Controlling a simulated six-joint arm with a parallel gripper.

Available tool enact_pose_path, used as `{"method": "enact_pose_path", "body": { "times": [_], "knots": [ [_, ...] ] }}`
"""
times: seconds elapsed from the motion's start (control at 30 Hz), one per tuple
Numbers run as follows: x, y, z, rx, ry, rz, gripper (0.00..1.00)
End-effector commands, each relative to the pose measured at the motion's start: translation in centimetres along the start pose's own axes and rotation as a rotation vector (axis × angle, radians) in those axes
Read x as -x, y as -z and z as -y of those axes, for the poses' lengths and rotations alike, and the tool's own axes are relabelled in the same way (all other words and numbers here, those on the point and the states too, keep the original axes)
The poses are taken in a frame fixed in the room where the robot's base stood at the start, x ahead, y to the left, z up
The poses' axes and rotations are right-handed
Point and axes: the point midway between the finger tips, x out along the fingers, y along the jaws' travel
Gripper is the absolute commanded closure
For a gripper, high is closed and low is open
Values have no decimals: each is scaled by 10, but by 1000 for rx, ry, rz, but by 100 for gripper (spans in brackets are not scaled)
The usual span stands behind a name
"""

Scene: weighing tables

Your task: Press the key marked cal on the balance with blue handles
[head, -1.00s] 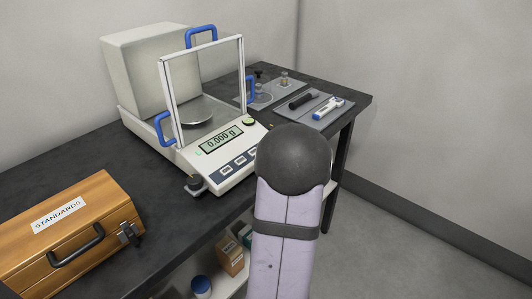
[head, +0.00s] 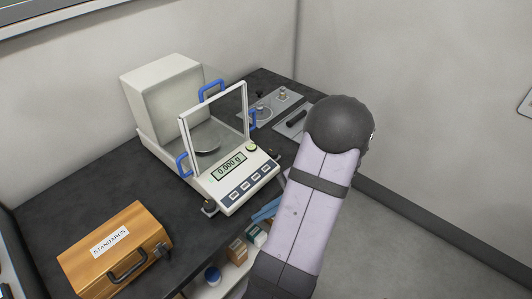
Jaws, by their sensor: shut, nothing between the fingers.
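The balance with blue handles (head: 228,203) stands on the dark table, with its glass draft shield around a round pan (head: 207,139). Blue handles show on its left side (head: 183,165), top (head: 212,86) and right side (head: 252,119). Its display (head: 228,167) reads 0.000 g. Several dark keys (head: 250,183) run in a row along its sloped front panel. Their marks are too small to read, so I cannot tell which is cal. My arm stands to the right of the balance, apart from the keys in the picture. My gripper does not show clearly.
An orange wooden case (head: 90,262) marked STANDARDS lies on the table at front left. A grey tray (head: 271,108) with small weights and a mat with a dark tool (head: 296,118) lie behind my arm. Boxes (head: 237,250) stand on a shelf below.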

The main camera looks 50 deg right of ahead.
Motion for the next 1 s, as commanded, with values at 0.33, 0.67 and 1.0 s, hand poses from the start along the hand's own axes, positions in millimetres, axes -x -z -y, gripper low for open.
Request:
{"method": "enact_pose_path", "body": {
  "times": [0.33, 0.67, 1.0],
  "knots": [
    [65, -19, 72, -3, 282, -50, 100],
    [121, -15, 118, -16, 499, -141, 100],
    [144, -7, 132, -26, 583, -193, 100]
  ]
}}
